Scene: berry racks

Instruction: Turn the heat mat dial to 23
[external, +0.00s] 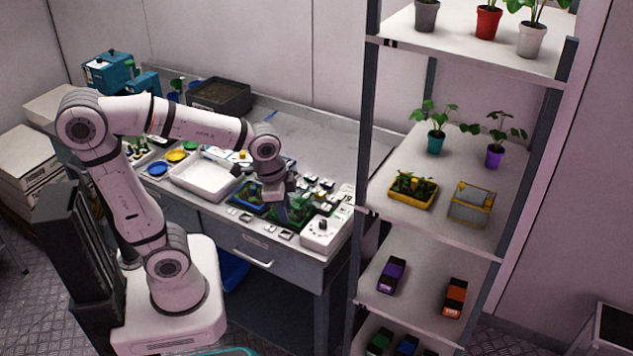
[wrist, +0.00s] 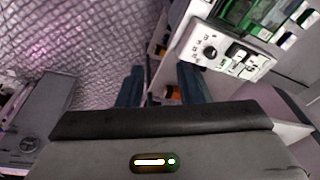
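The heat mat control box is a white box (external: 327,234) at the front right corner of the bench. Its dial (external: 322,226) is a dark round knob on top; the number it points to is too small to read. In the wrist view the dial (wrist: 210,53) sits on the white box (wrist: 247,66), above and right of the right finger.
A white tray (external: 204,177) is further left. A tall shelf rack (external: 362,185) with plants stands right of the box. The back right of the bench is clear.

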